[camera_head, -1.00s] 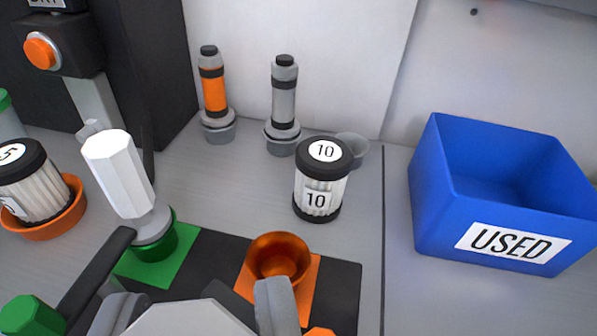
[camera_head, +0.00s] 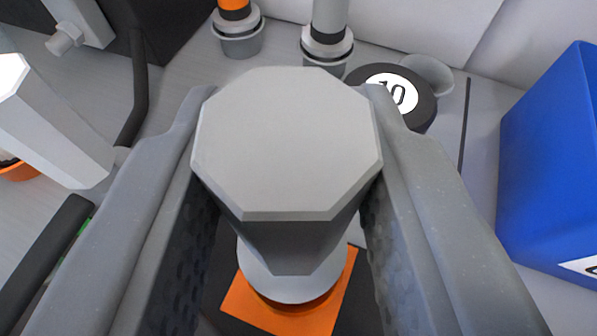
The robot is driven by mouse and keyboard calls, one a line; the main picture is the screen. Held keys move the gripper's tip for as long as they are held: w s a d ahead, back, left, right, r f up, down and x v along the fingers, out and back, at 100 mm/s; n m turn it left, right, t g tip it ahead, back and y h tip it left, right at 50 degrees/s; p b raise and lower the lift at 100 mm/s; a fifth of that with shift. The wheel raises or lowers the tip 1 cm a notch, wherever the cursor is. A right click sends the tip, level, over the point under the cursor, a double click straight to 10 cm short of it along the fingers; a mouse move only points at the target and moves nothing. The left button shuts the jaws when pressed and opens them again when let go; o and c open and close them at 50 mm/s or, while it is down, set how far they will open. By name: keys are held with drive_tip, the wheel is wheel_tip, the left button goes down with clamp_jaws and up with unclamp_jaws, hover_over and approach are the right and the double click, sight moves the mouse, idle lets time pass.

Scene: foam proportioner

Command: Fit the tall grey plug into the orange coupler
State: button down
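The tall grey plug (camera_head: 285,150) stands at the middle of the picture, its eight-sided top facing me. My gripper (camera_head: 290,125) has one finger on each side of it and appears shut on its upper part. The plug's round flange (camera_head: 290,277) is over the orange coupler (camera_head: 300,304), of which only a thin front rim shows. The plug hides the coupler's mouth, so I cannot tell how deep it sits. The coupler stands on an orange square (camera_head: 275,318).
A white-topped grey plug (camera_head: 50,130) leans close to my left finger. Behind stand a black-capped canister marked 10 (camera_head: 392,92), a grey cylinder (camera_head: 328,25) and an orange-banded cylinder (camera_head: 236,10) in cups. A blue bin (camera_head: 555,170) is at right.

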drive_tip(key=shift+f, duration=0.8)
drive_tip(key=c, duration=1.1)
unclamp_jaws()
drive_tip(key=p+v, duration=0.1)
drive_tip(key=v, duration=1.1)
drive_tip(key=shift+a, duration=0.1)
